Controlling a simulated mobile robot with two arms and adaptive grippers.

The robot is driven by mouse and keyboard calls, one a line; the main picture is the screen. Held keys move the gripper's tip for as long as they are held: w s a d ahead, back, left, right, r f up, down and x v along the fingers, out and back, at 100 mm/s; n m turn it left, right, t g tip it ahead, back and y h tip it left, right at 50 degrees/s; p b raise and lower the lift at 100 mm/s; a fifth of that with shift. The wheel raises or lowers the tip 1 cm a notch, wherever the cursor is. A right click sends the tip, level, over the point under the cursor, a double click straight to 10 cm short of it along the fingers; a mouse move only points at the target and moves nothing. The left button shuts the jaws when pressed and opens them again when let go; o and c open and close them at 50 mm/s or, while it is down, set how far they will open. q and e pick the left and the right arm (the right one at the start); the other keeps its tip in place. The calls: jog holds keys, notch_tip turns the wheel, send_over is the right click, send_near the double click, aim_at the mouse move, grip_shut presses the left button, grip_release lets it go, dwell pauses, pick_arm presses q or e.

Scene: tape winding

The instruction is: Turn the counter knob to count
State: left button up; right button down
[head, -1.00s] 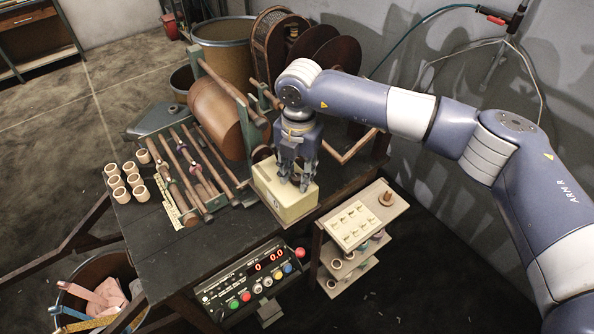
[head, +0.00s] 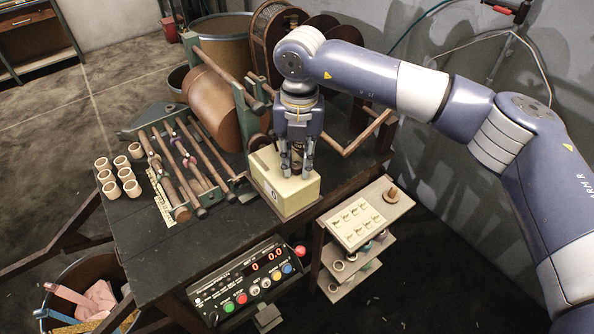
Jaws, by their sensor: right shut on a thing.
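The cream counter box (head: 284,197) sits at the right front corner of the dark machine table, with a small dark-edged dial mark on its front face. My right gripper (head: 297,170) points straight down over the top of the box. Its fingers are shut on a small dark knob (head: 297,159) on the box top, mostly hidden between them. My left gripper is not in view.
A control panel (head: 253,280) with red digits reading 0 and 0.0 hangs at the table front. A small shelf stand (head: 378,228) is at the right. Pale rings (head: 124,162), rods and a brown drum (head: 210,108) lie left of the box.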

aim_at(298, 164)
jog(key=n+b, duration=0.3)
jog(key=b, duration=0.1)
jog(key=shift+f+n, duration=0.25)
jog(key=shift+n, duration=0.15)
jog(key=n+b, duration=0.2)
jog(key=shift+r+n, duration=0.1)
jog(key=shift+n, duration=0.3)
jog(key=n+b, duration=0.1)
jog(key=n, duration=0.2)
jog(key=shift+r+b, duration=0.1)
jog(key=shift+b, duration=0.2)
jog(key=shift+n+b, duration=0.45)
jog(key=shift+n, duration=1.35)
jog(key=shift+r, duration=0.1)
jog(key=c, duration=1.4)
grip_release()
notch_tip(298, 164, up, 12)
jog(key=shift+w, duration=0.15)
